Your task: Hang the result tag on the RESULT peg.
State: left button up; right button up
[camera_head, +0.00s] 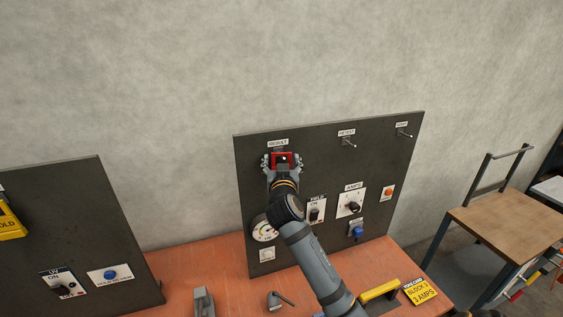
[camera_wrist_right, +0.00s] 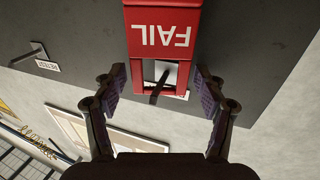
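The red result tag (camera_head: 290,156) is at the upper left of the right-hand dark panel, just below the RESULT label (camera_head: 278,143). In the right wrist view the tag (camera_wrist_right: 162,32) reads FAIL, upside down in the picture. The dark RESULT peg (camera_wrist_right: 158,86) shows in the tag's window-like opening and seems to pass through it. My right gripper (camera_wrist_right: 160,92) is open, one finger on each side of the opening, with visible gaps to the tag. In the head view my right gripper (camera_head: 282,162) partly covers the tag. My left gripper is not in view.
The RETEST peg (camera_head: 350,143) and another peg (camera_head: 405,133) on the dark panel (camera_head: 330,165) are empty. Switches, a gauge (camera_head: 265,230) and knobs sit below. A yellow block sign (camera_head: 420,291) lies on the orange bench (camera_head: 200,262). A cart (camera_head: 510,215) stands right.

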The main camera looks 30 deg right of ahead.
jog(key=shift+o, duration=0.3)
jog(key=v, duration=0.7)
jog(key=shift+s+a, duration=0.15)
jog(key=shift+s, duration=0.05)
jog(key=shift+f, duration=0.1)
